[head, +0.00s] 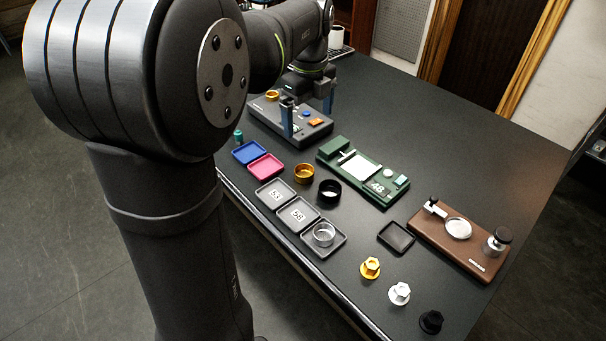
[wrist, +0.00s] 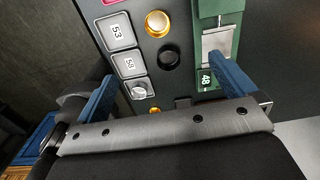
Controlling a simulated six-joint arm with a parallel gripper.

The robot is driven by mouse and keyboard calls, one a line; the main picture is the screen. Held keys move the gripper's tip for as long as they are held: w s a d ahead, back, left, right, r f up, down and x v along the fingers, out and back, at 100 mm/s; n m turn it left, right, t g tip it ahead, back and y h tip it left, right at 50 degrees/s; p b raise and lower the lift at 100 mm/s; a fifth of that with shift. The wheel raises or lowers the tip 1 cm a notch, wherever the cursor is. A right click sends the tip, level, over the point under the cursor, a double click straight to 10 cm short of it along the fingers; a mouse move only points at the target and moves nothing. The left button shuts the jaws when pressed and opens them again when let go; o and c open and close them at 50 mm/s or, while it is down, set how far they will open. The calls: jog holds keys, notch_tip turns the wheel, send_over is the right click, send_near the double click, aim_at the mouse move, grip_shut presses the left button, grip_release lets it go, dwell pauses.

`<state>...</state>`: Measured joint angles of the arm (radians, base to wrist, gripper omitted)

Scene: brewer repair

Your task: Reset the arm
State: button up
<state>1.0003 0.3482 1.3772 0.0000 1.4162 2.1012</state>
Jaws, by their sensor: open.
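My gripper (head: 308,107) is open, with its two blue fingers pointing down over the dark grey device (head: 297,134) at the back left of the table. Nothing shows between the fingers. In the wrist view the fingers of my gripper (wrist: 166,92) are wide apart, with the table and its objects beyond them. The grey device has an orange button, a blue knob and a gold ring (head: 272,95) on its left end. I cannot tell whether a fingertip touches the device.
A green device (head: 365,172) marked 48 and a brown device (head: 462,232) stand to the right. Blue (head: 249,152), pink (head: 266,167) and grey trays (head: 272,193) line the front edge. Gold (head: 304,173) and black rings (head: 329,190) and several knobs (head: 370,267) sit nearby. The far right tabletop is clear.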

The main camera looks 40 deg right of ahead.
notch_tip(320, 180, down, 10)
jog(key=w, duration=0.1)
jog(key=shift+a, duration=0.25)
jog(key=shift+w+r, duration=0.1)
jog(key=shift+r, duration=0.1)
dwell(0.6)
notch_tip(320, 180, up, 10)
dwell(0.4)
jog(key=shift+f, duration=0.1)
